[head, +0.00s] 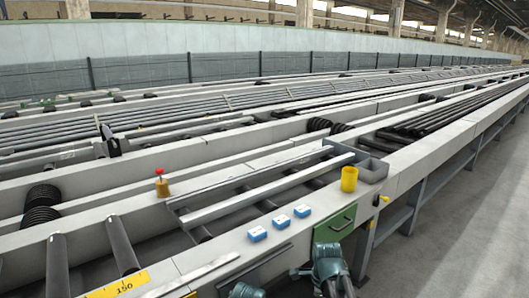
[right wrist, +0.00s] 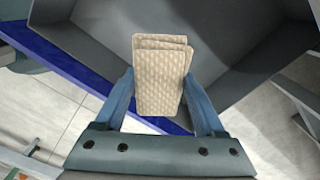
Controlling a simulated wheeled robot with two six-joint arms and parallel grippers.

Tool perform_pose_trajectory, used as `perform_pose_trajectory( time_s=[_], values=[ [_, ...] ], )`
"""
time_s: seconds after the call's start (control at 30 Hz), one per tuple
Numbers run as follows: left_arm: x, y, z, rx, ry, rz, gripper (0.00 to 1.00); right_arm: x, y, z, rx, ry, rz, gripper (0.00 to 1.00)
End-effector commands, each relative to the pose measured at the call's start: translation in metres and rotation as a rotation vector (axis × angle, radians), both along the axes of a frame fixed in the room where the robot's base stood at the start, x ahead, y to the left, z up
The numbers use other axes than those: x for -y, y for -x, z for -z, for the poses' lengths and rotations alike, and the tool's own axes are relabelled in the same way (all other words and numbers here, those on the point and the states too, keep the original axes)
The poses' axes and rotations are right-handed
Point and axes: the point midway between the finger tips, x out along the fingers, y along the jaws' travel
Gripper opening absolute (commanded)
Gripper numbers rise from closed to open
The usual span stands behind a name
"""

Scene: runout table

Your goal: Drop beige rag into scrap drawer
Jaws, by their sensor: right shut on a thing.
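The beige rag (right wrist: 160,85), a folded, textured cloth, is held between the two blue fingers of my right gripper (right wrist: 159,92) in the right wrist view. Behind it is a dark grey open box-like space (right wrist: 235,50), which may be the scrap drawer's inside; I cannot tell whether the rag is over it or inside it. In the head view a green drawer front (head: 335,223) with a handle is set in the table's near side. My right arm is just below it, and the rag is not visible there. My left gripper is not clearly visible.
Three blue boxes (head: 280,222) stand on the table's near ledge. A yellow cup (head: 349,178) and a grey bin (head: 371,170) stand to the right. A brass-coloured piece with a red knob (head: 162,184) is on the left. Floor at the right (head: 450,230) is clear.

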Motion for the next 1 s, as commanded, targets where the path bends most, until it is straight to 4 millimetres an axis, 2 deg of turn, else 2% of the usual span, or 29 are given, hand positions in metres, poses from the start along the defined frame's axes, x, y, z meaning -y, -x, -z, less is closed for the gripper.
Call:
perform_pose_trajectory(
  time_s=[0.03, 0.3, 0.67, 0.7, 0.87, 1.0],
  values=[
    [0.000, 0.000, 0.011, 0.000, 0.000, 0.000, 0.45, 0.000, 0.000, 0.011, 0.000, 0.000, 0.000, 0.27],
    [0.000, 0.000, 0.041, 0.000, 0.000, 0.000, 0.45, 0.000, 0.000, 0.041, 0.000, 0.000, 0.000, 0.27],
    [0.000, 0.000, 0.044, 0.000, 0.000, 0.000, 0.45, 0.000, 0.000, 0.045, 0.000, 0.000, 0.000, 0.27],
    [0.000, 0.000, 0.044, 0.000, 0.000, 0.000, 0.45, 0.000, 0.000, 0.045, 0.000, 0.000, 0.000, 0.73],
    [0.000, 0.000, 0.044, 0.000, 0.000, 0.000, 0.45, 0.000, 0.000, 0.045, 0.000, 0.000, 0.000, 1.00],
    [0.000, 0.000, 0.045, 0.000, 0.000, 0.000, 0.45, 0.000, 0.000, 0.045, 0.000, 0.000, 0.000, 1.00]
  ],
)
